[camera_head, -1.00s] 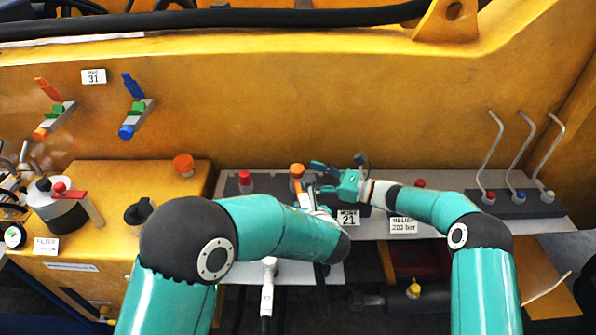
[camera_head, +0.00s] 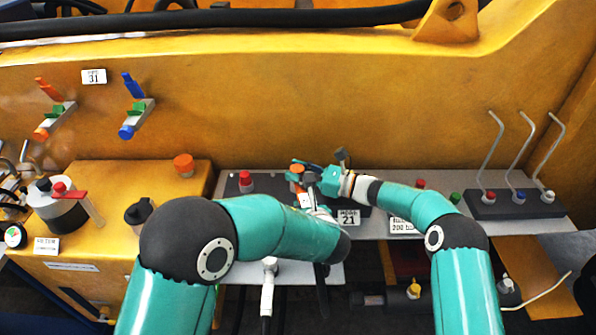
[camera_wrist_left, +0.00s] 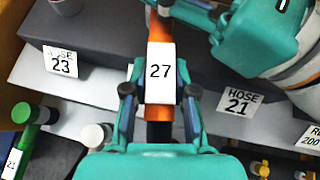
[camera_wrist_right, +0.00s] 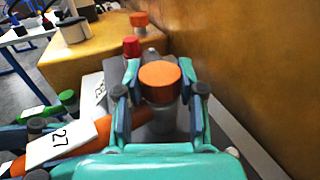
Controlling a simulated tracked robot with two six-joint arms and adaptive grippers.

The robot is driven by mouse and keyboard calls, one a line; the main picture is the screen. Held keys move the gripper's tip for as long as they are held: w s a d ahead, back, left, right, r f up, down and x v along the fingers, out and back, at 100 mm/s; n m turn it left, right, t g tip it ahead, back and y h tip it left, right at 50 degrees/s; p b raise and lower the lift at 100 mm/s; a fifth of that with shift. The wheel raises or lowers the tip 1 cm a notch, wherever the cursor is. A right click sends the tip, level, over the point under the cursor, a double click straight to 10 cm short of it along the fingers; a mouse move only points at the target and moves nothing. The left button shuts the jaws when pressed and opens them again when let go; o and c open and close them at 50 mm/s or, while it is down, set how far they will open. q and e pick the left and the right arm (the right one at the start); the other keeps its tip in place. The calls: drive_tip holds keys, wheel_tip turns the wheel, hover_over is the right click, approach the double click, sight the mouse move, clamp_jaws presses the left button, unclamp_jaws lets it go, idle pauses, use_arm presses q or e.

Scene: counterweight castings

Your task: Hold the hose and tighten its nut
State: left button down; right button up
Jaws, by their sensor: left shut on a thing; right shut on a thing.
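The orange hose (camera_wrist_left: 183,80) carries a white tag reading 27 (camera_wrist_left: 160,72). My left gripper (camera_wrist_left: 160,92) is shut on it, a finger on each side. The hose and tag also show in the right wrist view (camera_wrist_right: 103,128). In that view an orange round nut (camera_wrist_right: 160,78) tops a grey cylinder, between the fingers of my right gripper (camera_wrist_right: 160,95), which is shut on it. The nut also shows in the head view (camera_head: 297,169), above my left gripper. My left gripper is mostly hidden there by its own arm. The joint under the nut is hidden.
A red-capped port (camera_head: 245,181) stands left of the nut on the dark block. A HOSE 21 label (camera_head: 348,217) is at the front edge. Three bent levers (camera_head: 522,160) rise at right. The yellow wall (camera_head: 300,110) is close behind.

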drive_tip(key=shift+r+m+t, duration=0.1)
drive_tip(key=shift+m+t, duration=0.2)
drive_tip(key=shift+t, duration=0.1)
drive_tip(key=shift+c, duration=0.3)
drive_tip(key=shift+m+t+h, duration=0.5)
drive_tip(key=shift+t, duration=0.2)
drive_tip(key=o, duration=1.2)
drive_tip(key=v, duration=1.2)
drive_tip(key=shift+w, duration=0.1)
